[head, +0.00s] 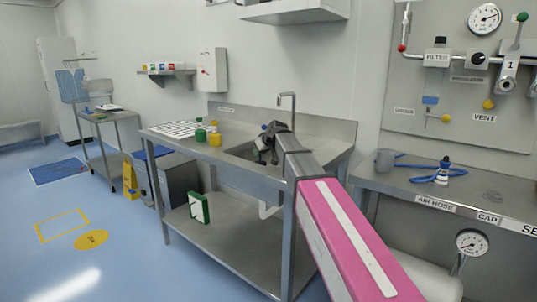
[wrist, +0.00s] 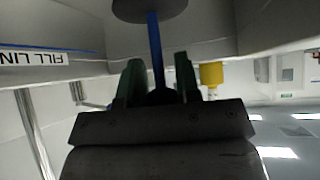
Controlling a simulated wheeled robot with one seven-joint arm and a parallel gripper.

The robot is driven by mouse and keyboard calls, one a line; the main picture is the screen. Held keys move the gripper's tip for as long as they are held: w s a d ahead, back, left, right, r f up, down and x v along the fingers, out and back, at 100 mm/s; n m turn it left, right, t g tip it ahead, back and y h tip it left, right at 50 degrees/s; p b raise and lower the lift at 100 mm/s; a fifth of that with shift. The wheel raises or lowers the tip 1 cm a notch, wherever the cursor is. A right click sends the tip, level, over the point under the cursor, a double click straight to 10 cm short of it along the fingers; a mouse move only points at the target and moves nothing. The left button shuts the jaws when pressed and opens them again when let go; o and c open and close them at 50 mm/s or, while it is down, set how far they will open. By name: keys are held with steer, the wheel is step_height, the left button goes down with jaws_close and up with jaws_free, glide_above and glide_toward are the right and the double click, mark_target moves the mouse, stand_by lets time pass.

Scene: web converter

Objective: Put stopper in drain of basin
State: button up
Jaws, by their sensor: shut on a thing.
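The basin (head: 233,151) is sunk into the steel counter, below the tall tap. My gripper (head: 262,156) is over or inside the basin in the head view; my arm hides part of it. In the wrist view my gripper (wrist: 160,82) has its two green fingers closed on a thin blue stem. The stem belongs to the stopper (wrist: 153,48), which has a dark grey disc at its far end, apart from the fingers. A basin wall with a FILL LINE label (wrist: 32,57) and a blue line shows at the left. The drain is not visible in either view.
A yellow pot (head: 215,139) and green-topped containers (head: 200,134) stand left of the basin. A white rack (head: 178,128) lies at the counter's left end. The tap (head: 288,105) rises behind the basin. A bench with an air hose (head: 441,175) stands to the right.

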steer(key=shift+w+d+f, duration=0.1)
steer(key=shift+d+f, duration=0.1)
steer(key=shift+f, duration=0.25)
steer(key=shift+d+f, duration=0.15)
steer(key=shift+f, duration=3.6)
steer(key=shift+f, duration=0.5)
